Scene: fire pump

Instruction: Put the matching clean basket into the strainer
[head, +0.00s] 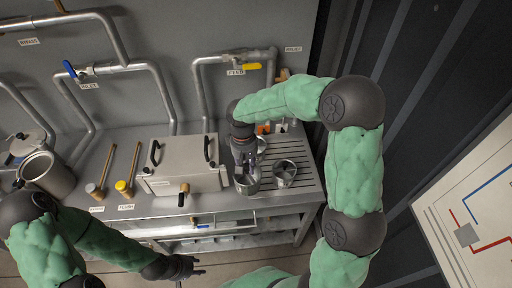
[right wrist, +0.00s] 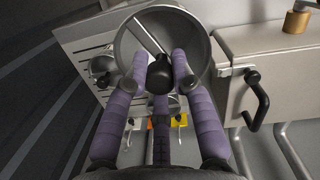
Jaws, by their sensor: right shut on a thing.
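My right gripper (head: 247,168) is shut on the dark knob in a round metal basket (head: 246,185) at the drainboard's left edge, beside the grey box. The right wrist view shows the purple fingers (right wrist: 160,75) around the knob, inside the basket rim (right wrist: 204,58). A second basket (head: 285,173) stands to its right, also in the right wrist view (right wrist: 101,66). Another round piece (head: 261,144) is partly hidden behind my gripper. An open round metal pot (head: 48,178), seemingly the strainer, stands at the far left. My left gripper (head: 188,267) is low in front of the bench; its fingers are unclear.
Pipes (head: 165,95) with blue and yellow valve levers line the wall. The bench front is fairly clear.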

